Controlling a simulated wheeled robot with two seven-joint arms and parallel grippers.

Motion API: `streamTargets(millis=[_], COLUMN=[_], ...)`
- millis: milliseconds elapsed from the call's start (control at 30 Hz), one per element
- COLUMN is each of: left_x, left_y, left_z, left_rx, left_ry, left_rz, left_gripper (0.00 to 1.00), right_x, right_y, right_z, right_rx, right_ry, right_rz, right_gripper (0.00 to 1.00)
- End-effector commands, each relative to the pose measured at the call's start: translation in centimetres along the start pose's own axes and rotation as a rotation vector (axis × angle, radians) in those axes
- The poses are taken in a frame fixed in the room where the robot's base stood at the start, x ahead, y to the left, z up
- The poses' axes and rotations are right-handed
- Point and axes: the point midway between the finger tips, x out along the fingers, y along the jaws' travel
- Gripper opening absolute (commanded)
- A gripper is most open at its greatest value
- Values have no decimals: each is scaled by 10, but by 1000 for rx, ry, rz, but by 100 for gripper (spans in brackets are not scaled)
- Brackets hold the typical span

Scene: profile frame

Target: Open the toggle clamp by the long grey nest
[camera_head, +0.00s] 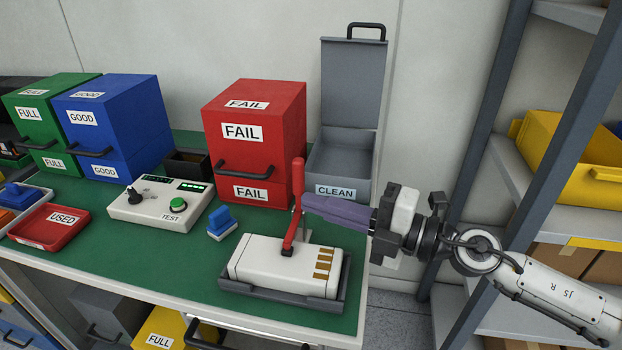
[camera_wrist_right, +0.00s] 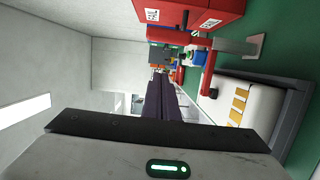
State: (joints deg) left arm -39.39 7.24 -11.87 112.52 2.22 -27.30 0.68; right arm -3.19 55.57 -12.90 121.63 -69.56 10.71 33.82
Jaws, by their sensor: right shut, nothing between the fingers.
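The toggle clamp (camera_head: 298,185) has a red handle standing upright and a red arm reaching down, its dark tip on the white block (camera_head: 270,262). The block, with gold contacts, lies in the long grey nest (camera_head: 284,297). The clamp also shows in the right wrist view (camera_wrist_right: 208,72), beside the nest (camera_wrist_right: 291,125). My right gripper (camera_head: 306,202) comes in from the right with purple fingers shut and empty. Its fingertips are beside the handle's lower part; I cannot tell whether they touch it. My left gripper is not in view.
Behind the clamp are a red FAIL bin (camera_head: 253,138) and a grey CLEAN bin (camera_head: 343,155) with its lid up. A blue-topped piece (camera_head: 221,222) and a TEST box (camera_head: 160,203) stand left of the nest. A shelf rack (camera_head: 490,150) rises at the right.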

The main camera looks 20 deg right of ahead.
Motion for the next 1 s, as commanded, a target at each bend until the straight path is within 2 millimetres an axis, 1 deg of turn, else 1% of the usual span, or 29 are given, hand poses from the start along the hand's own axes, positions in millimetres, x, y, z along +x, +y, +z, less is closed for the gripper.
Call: streamTargets(millis=[33, 133, 167, 200, 233, 333, 500, 733, 1000], left_x=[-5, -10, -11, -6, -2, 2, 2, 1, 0], left_y=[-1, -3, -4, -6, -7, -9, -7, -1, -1], left_z=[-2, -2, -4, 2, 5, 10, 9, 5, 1], left_rx=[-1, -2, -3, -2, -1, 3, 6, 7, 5], left_ry=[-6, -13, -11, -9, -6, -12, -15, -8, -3], left_rz=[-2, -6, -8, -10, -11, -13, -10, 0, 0], left_gripper=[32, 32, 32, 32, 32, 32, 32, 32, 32], right_x=[8, 24, 28, 31, 31, 34, 37, 37, 36], right_y=[6, 6, 6, 0, -3, -2, -1, 0, 1], right_z=[1, 0, 0, 5, 12, 25, 37, 39, 40], right_rx=[-1, 1, 1, -2, -2, 0, 1, 1, 10], right_ry=[-1, -1, 1, -2, -3, -3, -1, 0, -2], right_rz=[4, 5, 4, 3, 4, 3, 1, 1, -2], right_gripper=[0, 0, 0, 0, 0, 0, 0, 0, 0])
